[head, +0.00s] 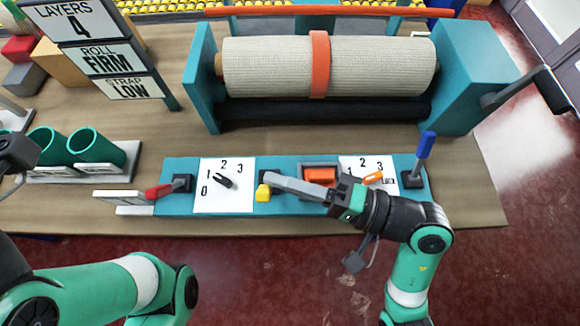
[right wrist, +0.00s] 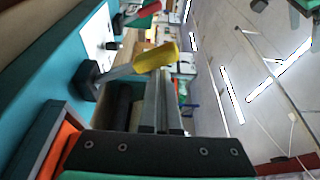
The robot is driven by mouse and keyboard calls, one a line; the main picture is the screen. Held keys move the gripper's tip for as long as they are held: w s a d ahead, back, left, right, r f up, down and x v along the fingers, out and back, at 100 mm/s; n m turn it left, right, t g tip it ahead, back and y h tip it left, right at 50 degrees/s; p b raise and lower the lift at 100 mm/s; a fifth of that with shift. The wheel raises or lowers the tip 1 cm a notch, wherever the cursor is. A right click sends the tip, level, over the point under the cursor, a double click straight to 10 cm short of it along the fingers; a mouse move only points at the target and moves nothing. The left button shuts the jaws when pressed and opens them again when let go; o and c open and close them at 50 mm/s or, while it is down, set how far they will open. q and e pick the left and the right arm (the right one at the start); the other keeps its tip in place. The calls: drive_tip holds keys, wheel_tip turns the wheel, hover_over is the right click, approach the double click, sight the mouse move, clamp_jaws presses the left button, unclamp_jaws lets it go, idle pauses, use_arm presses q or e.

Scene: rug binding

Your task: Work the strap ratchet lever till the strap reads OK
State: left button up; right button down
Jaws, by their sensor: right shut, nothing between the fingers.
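The status board (head: 100,58) reads LAYERS 4, ROLL FIRM, STRAP LOW. An orange strap (head: 319,64) runs around the middle of the pale rolled rug (head: 265,68). On the teal control panel (head: 300,204) stand levers with a red handle (head: 158,191), a yellow handle (head: 263,193) and a blue handle (head: 425,145). The labels do not show which is the ratchet lever. My right gripper (head: 272,180) is shut and empty, its fingertips over the panel beside the yellow lever. In the right wrist view, the yellow handle (right wrist: 155,57) is ahead of the fingers (right wrist: 160,105).
Two dials, a left one (head: 223,182) and a right one (head: 372,178), flank an orange block (head: 320,175) in a grey housing. Green cups (head: 95,147) stand at the left. A dark crank (head: 545,88) sticks out at the right. The brown table is clear between panel and roller.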

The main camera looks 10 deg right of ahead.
drive_tip(key=shift+s+a+f, duration=0.25)
drive_tip(key=shift+s, duration=0.2)
idle(0.5)
